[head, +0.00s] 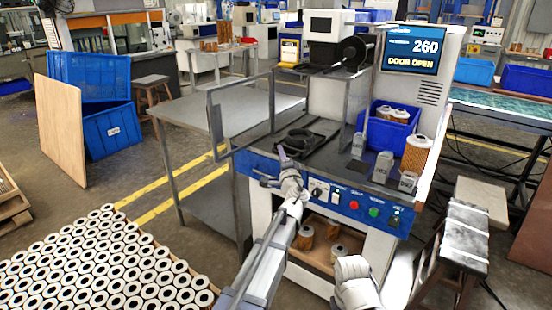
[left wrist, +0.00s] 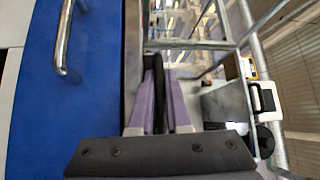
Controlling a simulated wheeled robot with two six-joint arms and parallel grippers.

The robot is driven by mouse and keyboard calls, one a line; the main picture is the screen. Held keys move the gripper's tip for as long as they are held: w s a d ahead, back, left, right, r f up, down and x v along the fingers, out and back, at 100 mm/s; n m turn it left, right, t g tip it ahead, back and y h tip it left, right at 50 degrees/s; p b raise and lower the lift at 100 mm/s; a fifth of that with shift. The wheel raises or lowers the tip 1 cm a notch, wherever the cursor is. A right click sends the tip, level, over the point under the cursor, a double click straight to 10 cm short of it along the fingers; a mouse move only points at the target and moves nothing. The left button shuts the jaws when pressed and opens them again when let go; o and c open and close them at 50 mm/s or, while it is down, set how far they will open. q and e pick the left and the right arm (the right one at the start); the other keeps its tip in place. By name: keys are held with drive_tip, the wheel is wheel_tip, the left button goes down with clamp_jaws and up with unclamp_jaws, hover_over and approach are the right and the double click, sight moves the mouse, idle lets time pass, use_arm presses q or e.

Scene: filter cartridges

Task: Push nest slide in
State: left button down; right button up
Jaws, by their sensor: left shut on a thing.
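The nest slide (head: 302,139) is a dark flat piece with a ring-shaped seat on the deck of the grey machine, inside its open front. My left gripper (head: 284,157) is at the front edge of the machine deck, just in front of the nest slide. In the left wrist view its two purple fingers (left wrist: 160,103) are closed around a narrow black bar (left wrist: 158,72). That bar looks like part of the nest slide, but the join is hidden. My right gripper is not in view.
The machine's framed door (head: 209,125) stands open at the left, beside a metal table (head: 180,111). A blue bin (head: 380,134) with cartridges and grey blocks (head: 383,167) stand right on the deck. Buttons line the blue front panel (head: 270,163).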

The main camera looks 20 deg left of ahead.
use_arm(q)
drive_tip(key=shift+s, duration=0.15)
drive_tip(key=c, duration=0.9)
unclamp_jaws()
